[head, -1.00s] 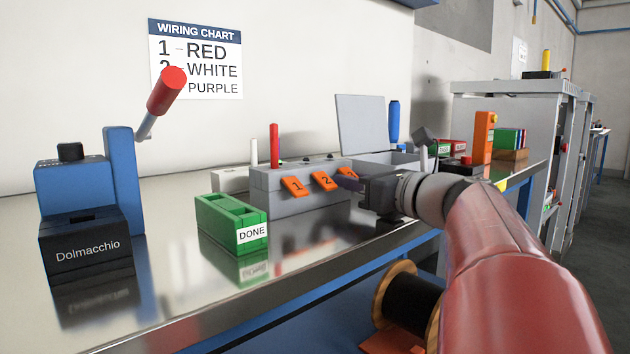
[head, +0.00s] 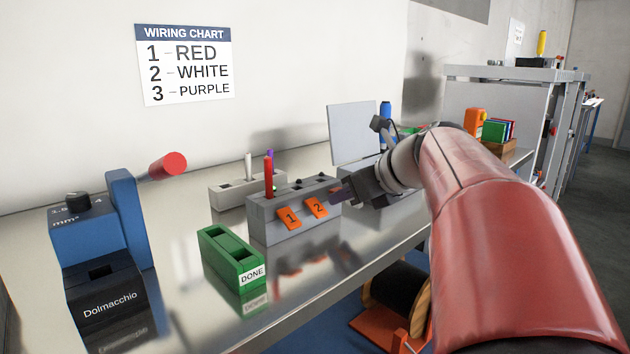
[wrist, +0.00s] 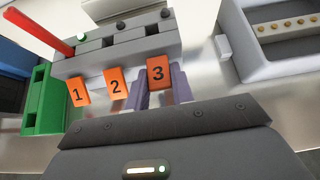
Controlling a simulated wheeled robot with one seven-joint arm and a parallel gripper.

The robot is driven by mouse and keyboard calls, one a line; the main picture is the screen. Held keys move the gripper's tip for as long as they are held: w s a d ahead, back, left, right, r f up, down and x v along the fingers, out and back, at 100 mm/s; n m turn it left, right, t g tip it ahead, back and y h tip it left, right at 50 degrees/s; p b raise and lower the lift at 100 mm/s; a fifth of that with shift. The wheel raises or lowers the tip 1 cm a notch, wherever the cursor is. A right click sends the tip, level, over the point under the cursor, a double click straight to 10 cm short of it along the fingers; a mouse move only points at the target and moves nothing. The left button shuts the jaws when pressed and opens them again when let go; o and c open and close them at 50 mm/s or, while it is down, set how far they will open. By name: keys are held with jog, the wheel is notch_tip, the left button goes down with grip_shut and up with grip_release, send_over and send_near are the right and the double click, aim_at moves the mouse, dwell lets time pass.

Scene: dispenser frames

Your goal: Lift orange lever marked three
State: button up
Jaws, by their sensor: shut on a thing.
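The orange lever marked 3 (wrist: 157,72) is on the front of a grey block (head: 258,225), right of the orange levers marked 1 (head: 289,218) and 2 (head: 316,207). In the wrist view it appears a little higher than the other two; I cannot tell how far it is tilted. My gripper (wrist: 161,88) is shut on it, with a purple finger on each side. In the head view my gripper (head: 338,197) hides lever 3.
A green DONE tray (head: 213,251) stands front left of the block. A red rod (head: 268,178) stands in the block. A blue Dolmacchio device (head: 128,215) with a red-tipped handle is at the left. A wiring chart (head: 184,65) hangs behind.

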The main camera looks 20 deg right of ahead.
jog(key=g, duration=0.1)
jog(key=r+g+h, duration=0.1)
jog(key=g, duration=0.2)
jog(key=shift+w+a+r+g+h, duration=0.1)
jog(key=shift+w+r+g+h, duration=0.2)
jog(key=shift+g, duration=0.1)
dwell(0.5)
jog(key=o, duration=1)
jog(key=v, duration=0.8)
jog(key=shift+w+a, duration=0.1)
jog(key=shift+w, duration=0.05)
